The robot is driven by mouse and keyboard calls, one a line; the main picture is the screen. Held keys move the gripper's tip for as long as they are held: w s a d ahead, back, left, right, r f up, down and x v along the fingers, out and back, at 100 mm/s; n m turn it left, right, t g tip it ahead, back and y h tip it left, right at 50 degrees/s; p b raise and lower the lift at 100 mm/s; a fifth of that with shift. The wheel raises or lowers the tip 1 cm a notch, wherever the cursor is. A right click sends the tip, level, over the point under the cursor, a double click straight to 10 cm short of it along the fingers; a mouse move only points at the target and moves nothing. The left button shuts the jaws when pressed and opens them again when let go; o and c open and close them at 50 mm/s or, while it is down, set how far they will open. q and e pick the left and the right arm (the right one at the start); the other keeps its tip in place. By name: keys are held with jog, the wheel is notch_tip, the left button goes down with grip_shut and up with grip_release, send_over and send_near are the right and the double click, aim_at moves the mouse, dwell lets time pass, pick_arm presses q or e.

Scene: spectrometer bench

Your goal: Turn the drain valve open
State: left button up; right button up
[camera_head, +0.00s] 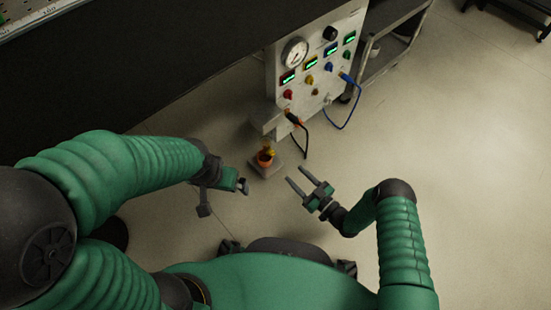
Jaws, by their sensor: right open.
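A pale instrument panel (318,65) stands at the upper middle. At its lower left, a small brassy-yellow fitting (270,150) shows above an orange cup (264,159); it may be the drain valve, but it is too small to tell its handle position. My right gripper (297,174) is open and empty, to the right of and below the cup, with its fingers pointing up-left and apart from it. My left gripper (243,187) is to the lower left of the cup, apart from it; its fingers are too small and dark to tell their opening.
The panel carries a round gauge (294,52), several green displays and coloured knobs. A blue cable (351,104) and a black cable (306,140) hang from its front. A grey cart (385,58) stands behind at right. The floor at right is clear.

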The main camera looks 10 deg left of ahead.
jog(key=b+x, duration=0.6)
jog(key=x, duration=0.6)
jog(key=shift+a+f, duration=0.2)
jog(key=shift+a, duration=0.05)
grip_shut()
